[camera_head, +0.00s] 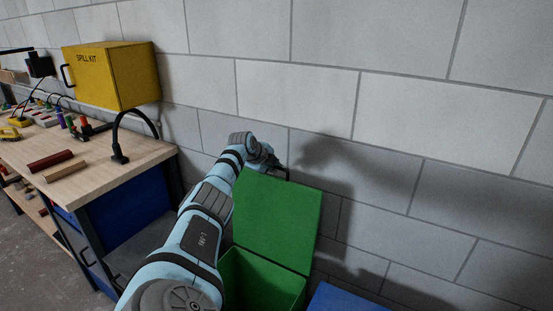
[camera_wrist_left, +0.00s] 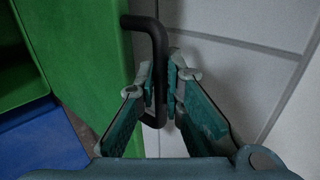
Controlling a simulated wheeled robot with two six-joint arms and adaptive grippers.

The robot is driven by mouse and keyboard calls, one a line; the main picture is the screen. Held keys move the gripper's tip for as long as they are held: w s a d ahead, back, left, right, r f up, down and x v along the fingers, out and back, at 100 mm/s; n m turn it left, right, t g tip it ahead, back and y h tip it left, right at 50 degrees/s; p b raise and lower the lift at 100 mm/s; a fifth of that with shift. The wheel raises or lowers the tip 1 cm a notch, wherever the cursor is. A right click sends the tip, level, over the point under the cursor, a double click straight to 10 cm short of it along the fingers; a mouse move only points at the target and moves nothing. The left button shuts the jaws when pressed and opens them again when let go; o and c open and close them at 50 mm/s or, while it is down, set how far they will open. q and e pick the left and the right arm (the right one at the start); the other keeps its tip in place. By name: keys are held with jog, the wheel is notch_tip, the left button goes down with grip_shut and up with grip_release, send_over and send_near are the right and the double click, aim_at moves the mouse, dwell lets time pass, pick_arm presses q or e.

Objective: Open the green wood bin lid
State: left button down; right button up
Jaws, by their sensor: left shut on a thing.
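The green wood bin (camera_head: 262,285) stands on the floor against the grey block wall. Its green lid (camera_head: 278,220) is raised steeply on its far side, close to the wall, and the bin's mouth is open. My left gripper (camera_head: 277,168) is at the lid's top edge, partly hidden by my own arm. In the left wrist view, the left gripper (camera_wrist_left: 166,85) is shut on the black bar handle (camera_wrist_left: 157,38) of the lid. The lid (camera_wrist_left: 90,60) fills the left of that view. My right gripper is not in view.
A blue bin (camera_head: 345,300) stands right of the green one. A wooden workbench (camera_head: 110,160) with battens and a black curved lamp or hose is at left. A yellow spill kit box (camera_head: 110,78) hangs above it. The wall is close behind the lid.

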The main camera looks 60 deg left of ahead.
pick_arm(q)
jog(key=shift+s+d+f, duration=0.1)
jog(key=shift+s+d, duration=0.05)
jog(key=shift+d, duration=0.05)
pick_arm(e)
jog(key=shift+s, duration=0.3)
pick_arm(q)
jog(key=c, duration=1.7)
grip_release()
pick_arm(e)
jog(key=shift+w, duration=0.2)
pick_arm(q)
jog(key=shift+a, duration=0.2)
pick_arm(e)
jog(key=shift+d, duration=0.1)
pick_arm(q)
notch_tip(320, 180, up, 10)
jog(key=shift+d+r, duration=0.1)
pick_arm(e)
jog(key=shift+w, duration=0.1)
